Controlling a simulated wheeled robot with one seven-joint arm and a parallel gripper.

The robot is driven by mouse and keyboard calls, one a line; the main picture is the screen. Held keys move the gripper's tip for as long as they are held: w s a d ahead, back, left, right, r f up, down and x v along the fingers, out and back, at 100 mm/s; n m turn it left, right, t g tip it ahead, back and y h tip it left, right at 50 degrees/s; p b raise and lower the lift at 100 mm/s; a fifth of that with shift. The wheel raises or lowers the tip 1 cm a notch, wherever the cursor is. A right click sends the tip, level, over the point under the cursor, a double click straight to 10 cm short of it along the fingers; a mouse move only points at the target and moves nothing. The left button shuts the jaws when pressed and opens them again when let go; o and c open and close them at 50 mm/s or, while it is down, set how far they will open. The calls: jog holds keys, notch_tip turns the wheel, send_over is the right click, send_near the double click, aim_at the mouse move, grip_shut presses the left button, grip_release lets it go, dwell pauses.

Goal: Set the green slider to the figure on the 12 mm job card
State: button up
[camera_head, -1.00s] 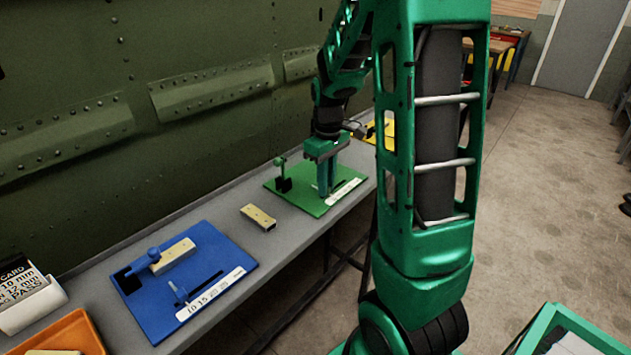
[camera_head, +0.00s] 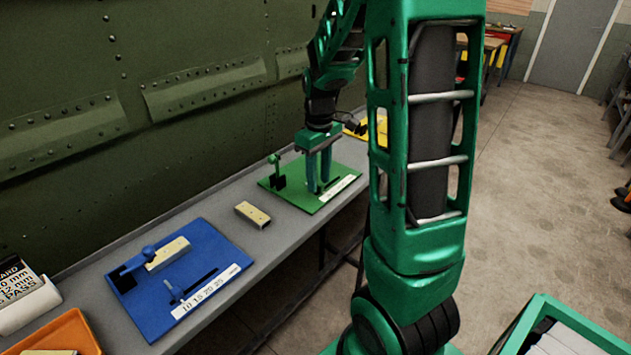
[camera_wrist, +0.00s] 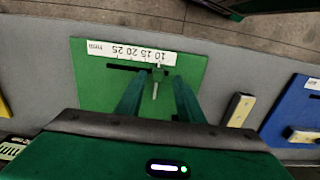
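The green board (camera_head: 278,188) lies on the bench, with a white scale strip (camera_wrist: 135,52) reading 10, 15, 20, 25 beside a dark slot (camera_wrist: 122,67). The green slider (camera_wrist: 158,74) with a pale pin stands near the 10 end of the slot in the wrist view. My gripper (camera_wrist: 158,92) points down over the board, its two fingers apart, one on each side of the slider. I cannot tell whether either finger touches it. The job cards (camera_head: 16,280) stand in a white holder at the left edge, partly cut off; "12 mm" shows, but its figure is unclear.
The blue board (camera_head: 215,235) with its own slider and scale lies nearer on the bench. A loose tan block (camera_head: 252,214) lies between the boards. An orange tray (camera_head: 62,335) is at bottom left, a yellow board (camera_head: 382,128) beyond my gripper. The riveted green panel backs the bench.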

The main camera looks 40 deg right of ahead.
aim_at(318, 185)
notch_tip(318, 185, up, 9)
jog(key=shift+r, duration=0.2)
dwell(0.6)
jog(key=s+a+f+m, duration=0.2)
jog(key=s+a+m, duration=0.1)
jog(key=s, duration=0.8)
jog(key=s+a+f+m, duration=0.2)
jog(key=s+m, duration=0.3)
jog(key=s, duration=0.7)
jog(key=shift+s+a+f+m, duration=0.2)
jog(key=shift+a+m, duration=0.1)
jog(key=shift+a, duration=0.2)
jog(key=shift+w+f, duration=0.2)
jog(key=shift+w, duration=0.4)
